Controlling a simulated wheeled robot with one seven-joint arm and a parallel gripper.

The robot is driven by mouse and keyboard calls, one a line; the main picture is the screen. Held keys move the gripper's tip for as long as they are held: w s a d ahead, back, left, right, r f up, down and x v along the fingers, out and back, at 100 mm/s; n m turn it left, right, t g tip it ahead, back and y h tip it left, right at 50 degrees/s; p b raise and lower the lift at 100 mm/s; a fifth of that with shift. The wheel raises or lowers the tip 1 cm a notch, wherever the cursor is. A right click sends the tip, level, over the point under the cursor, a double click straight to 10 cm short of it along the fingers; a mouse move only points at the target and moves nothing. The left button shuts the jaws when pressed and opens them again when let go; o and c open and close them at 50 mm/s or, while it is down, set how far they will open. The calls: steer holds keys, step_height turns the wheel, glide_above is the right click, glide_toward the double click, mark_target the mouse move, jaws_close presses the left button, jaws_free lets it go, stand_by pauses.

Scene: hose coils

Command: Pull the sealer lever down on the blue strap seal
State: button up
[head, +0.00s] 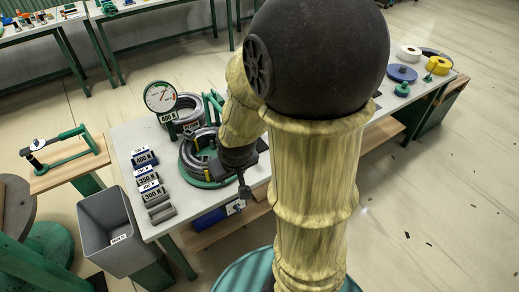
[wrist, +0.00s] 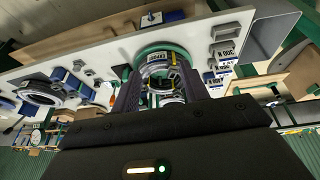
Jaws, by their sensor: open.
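My gripper (head: 244,186) is at the near right edge of a grey hose coil (head: 198,160) lying on a green round base (head: 197,182). In the wrist view my gripper (wrist: 156,78) has its two dark fingers apart, with the coil (wrist: 157,68) seen between and beyond them. Nothing is visibly held. The coil carries yellow bands; I cannot make out a blue strap seal on it. A green lever-like tool (head: 72,148) stands on a small wooden stand at the left, away from my gripper; I cannot tell whether it is the sealer. My arm hides part of the bench.
A dial gauge (head: 160,97) stands behind the coil. Several labelled grey blocks (head: 150,187) line the bench's left edge. A grey bin (head: 117,232) stands left of the bench. Tape rolls (head: 408,53) lie at the far right. A blue box (head: 216,214) is on the lower shelf.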

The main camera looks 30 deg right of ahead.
steer(key=w+d+f+t+b, duration=0.5)
steer(key=w+d+f+t, duration=0.4)
steer(key=d, duration=0.6)
steer(key=w+f, duration=0.2)
steer(key=w, duration=0.1)
steer(key=shift+w+d+y+b, duration=0.15)
steer(key=shift+w+y+b, duration=0.15)
steer(key=shift+y+b, duration=0.1)
steer(key=shift+d, duration=0.1)
steer(key=b+x, duration=0.1)
steer(key=x, duration=0.7)
steer(key=shift+w, duration=0.3)
